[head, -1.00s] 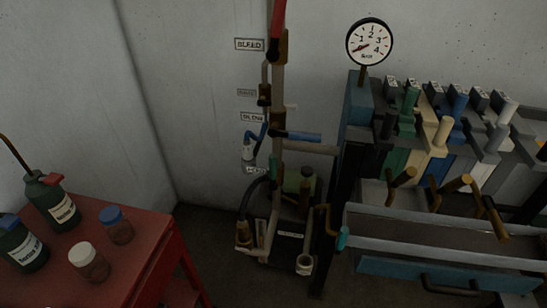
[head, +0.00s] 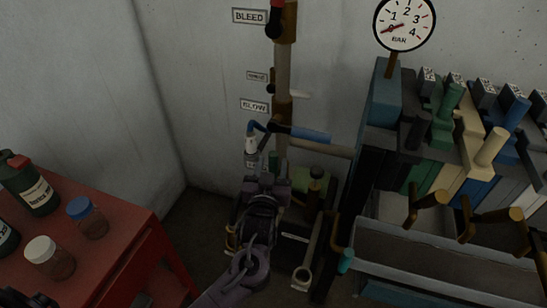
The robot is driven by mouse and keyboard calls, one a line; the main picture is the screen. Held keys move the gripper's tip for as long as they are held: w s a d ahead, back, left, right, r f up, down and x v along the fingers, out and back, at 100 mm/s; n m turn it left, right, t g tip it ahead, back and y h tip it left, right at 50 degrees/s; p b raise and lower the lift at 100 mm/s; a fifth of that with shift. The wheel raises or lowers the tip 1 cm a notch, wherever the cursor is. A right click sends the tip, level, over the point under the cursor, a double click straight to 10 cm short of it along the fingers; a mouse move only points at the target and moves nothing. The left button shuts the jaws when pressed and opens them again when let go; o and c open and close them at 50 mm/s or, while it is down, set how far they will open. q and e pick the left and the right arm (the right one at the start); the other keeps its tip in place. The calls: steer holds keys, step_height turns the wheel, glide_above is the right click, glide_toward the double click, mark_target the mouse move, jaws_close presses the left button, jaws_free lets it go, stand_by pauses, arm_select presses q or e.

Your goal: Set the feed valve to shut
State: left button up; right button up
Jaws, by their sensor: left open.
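A vertical pipe (head: 283,72) runs down the back wall with valves beside wall labels. A red handle (head: 274,20) is at the top by the BLEED label (head: 249,16). A blue handle (head: 304,133) points right, nearly level, just below the BLOW label (head: 255,106). A lower label (head: 252,164) is partly hidden and I cannot read it. No label clearly reads FEED, so I cannot tell which valve is the feed valve. My left gripper (head: 265,184) is open and empty, in front of the lower pipework, below the blue handle.
A round gauge (head: 404,22) stands above a teal box (head: 386,95). Right of it is a rack of coloured levers (head: 487,150) with brown handles (head: 430,198). A red table (head: 110,250) with bottles and jars stands at left. The lower pipework is crowded.

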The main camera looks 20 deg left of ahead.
arm_select(q)
steer(key=shift+w+a, duration=0.1)
steer(key=shift+w, duration=0.65)
steer(key=shift+w+a, duration=0.1)
steer(key=shift+w, duration=0.45)
arm_select(e)
steer(key=shift+w+a+r, duration=0.1)
steer(key=shift+w+r, duration=0.05)
steer(key=shift+w, duration=0.35)
steer(key=shift+w+a+r, duration=0.1)
steer(key=shift+w+r, duration=0.05)
steer(key=shift+w, duration=0.35)
arm_select(q)
jaws_close()
arm_select(e)
steer(key=shift+s+d, duration=0.25)
steer(key=shift+d, duration=0.05)
